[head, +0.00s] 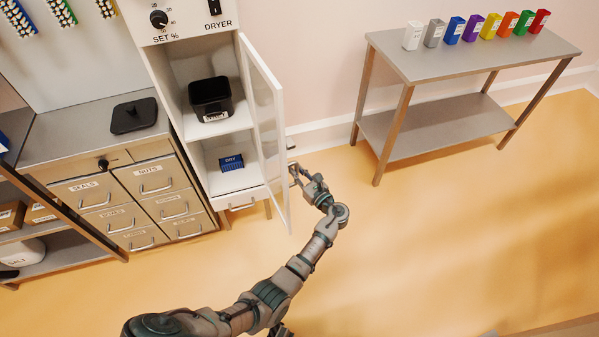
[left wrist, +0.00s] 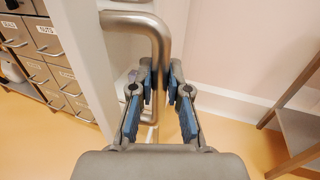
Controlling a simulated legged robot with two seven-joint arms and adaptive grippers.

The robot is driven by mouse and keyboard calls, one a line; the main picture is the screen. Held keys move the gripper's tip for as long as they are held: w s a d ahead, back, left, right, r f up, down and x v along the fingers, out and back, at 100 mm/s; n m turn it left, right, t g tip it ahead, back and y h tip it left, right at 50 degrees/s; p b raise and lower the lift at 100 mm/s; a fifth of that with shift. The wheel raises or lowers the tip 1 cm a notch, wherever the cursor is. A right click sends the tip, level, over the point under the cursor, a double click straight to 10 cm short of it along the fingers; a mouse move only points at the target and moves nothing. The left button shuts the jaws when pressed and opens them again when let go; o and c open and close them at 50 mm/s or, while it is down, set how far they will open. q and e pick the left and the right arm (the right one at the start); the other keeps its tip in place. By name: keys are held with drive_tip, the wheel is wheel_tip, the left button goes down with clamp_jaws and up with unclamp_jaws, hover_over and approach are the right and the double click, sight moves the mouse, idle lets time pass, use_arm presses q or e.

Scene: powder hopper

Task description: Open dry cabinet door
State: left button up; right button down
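The white dry cabinet (head: 197,125) has its glazed door (head: 262,115) standing open, swung out to the right and showing the inside. The door's grey bar handle (left wrist: 155,32) is on its outer face. My left gripper (head: 295,172) is at this handle, to the right of the door. In the left wrist view, the left gripper (left wrist: 162,75) has its blue-padded fingers close together on both sides of the vertical bar and seems shut on it. The lower part of the handle is partly hidden by the fingers.
Inside the cabinet are a black bin (head: 210,97) and a blue DRY box (head: 231,162). Labelled drawers (head: 135,195) are at the left. A grey table (head: 465,55) with several coloured containers stands at the right. The floor between is clear.

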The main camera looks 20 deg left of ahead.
use_arm(q)
drive_tip(key=o, duration=0.4)
drive_tip(key=shift+w+a, duration=0.1)
drive_tip(key=shift+a, duration=0.35)
drive_tip(key=v, duration=0.7)
drive_tip(key=shift+d, duration=0.2)
use_arm(e)
drive_tip(key=shift+a, duration=0.3)
use_arm(q)
drive_tip(key=shift+a+f, duration=0.15)
drive_tip(key=shift+f, duration=0.05)
use_arm(e)
drive_tip(key=shift+w+a, duration=0.1)
